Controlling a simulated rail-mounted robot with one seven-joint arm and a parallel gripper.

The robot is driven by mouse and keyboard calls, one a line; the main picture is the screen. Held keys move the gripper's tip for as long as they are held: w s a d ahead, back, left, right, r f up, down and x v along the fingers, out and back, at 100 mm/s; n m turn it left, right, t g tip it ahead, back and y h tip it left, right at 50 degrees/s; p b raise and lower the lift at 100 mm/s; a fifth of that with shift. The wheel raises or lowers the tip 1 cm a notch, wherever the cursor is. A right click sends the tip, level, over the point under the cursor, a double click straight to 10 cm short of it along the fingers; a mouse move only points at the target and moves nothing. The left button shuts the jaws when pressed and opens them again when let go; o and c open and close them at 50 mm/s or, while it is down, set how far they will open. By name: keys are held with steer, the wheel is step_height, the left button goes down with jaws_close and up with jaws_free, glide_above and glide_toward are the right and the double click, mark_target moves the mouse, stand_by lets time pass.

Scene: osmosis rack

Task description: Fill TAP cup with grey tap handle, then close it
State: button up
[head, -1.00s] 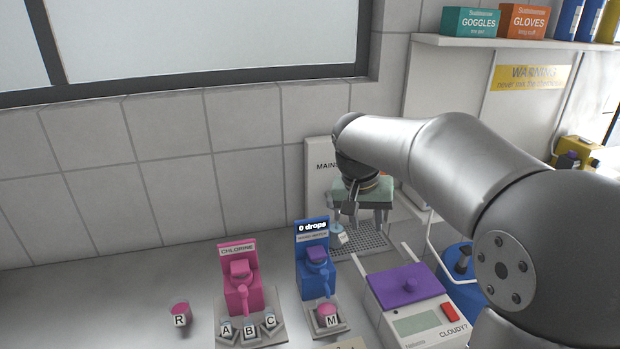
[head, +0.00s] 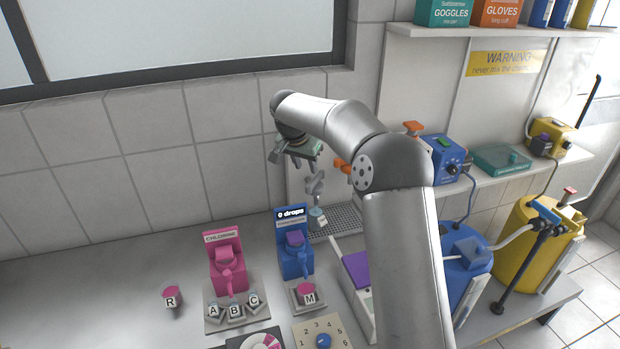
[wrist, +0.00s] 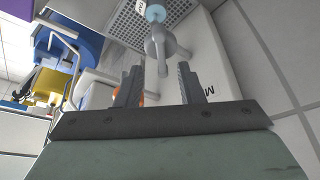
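The grey tap (head: 316,186) stands over the drip grid at the wall, its lower part in view below my gripper. In the wrist view the grey tap (wrist: 163,44) lies just beyond the fingertips, with a slim handle pointing toward them. The TAP cup (head: 318,216), small and light blue with a white tag, is under the tap; the light blue cup (wrist: 155,12) also shows at the top of the wrist view. My gripper (wrist: 158,76) is open and empty, its fingers apart and not touching the tap. The cup's fill level cannot be seen.
A pink chlorine dispenser (head: 225,262) and a blue dispenser (head: 293,255) reading 0 drops stand left of the tap. Cups R (head: 171,296), A, B, C and M are nearby. My arm hides part of the purple-lidded meter.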

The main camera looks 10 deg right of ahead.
mark_target(311, 183)
steer(key=p+x, duration=0.2)
steer(key=x, duration=0.6)
steer(key=shift+f, duration=0.2)
jaws_close()
